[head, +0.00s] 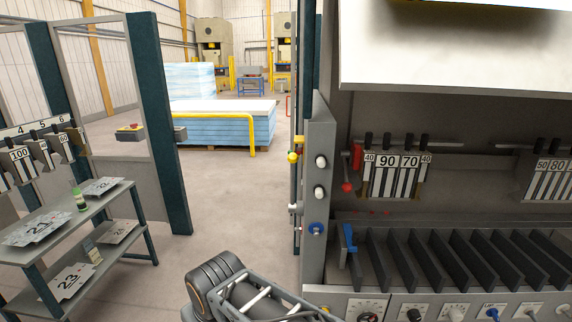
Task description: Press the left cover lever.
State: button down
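The panel bender (318,135) fills the right side of the head view. A blue lever (349,238) stands at the left end of its row of dark slanted plates. A red lever (356,157) with a red ball below it is higher up, left of the numbered tools. No label shows which of these is the left cover lever. Part of my arm (235,290) shows at the bottom centre, below and left of the machine's front. My gripper is not visible, so its opening cannot be seen.
Numbered bending tools (395,175) hang inside the machine. Knobs and dials (455,309) line its lower front. White and blue knobs (318,192) sit on its left post. A shelf table (130,208) stands left. Open floor (225,205) lies between.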

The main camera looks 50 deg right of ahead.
aim_at(292, 158)
jog(key=u, duration=1.25)
jog(key=k, duration=0.7)
jog(key=z, duration=0.95)
jog(key=i, duration=0.5)
